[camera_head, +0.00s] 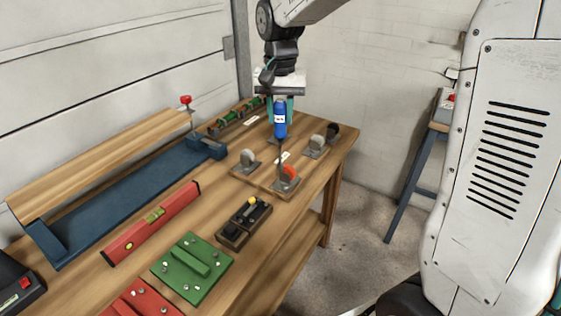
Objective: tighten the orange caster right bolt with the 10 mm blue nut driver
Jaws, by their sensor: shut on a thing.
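My gripper (280,98) is shut on the blue nut driver (280,120), which hangs upright with its thin shaft pointing down. The orange caster (289,176) sits on its plate near the right edge of the workbench. The driver's tip appears at or just above the back of the orange caster's plate; I cannot tell whether it touches a bolt. The caster's bolts are too small to make out here. Grey casters stand close by, one to the left (248,158) and one behind to the right (316,143), with a dark caster (332,131) beyond.
A blue-legged stand (412,185) is at right.

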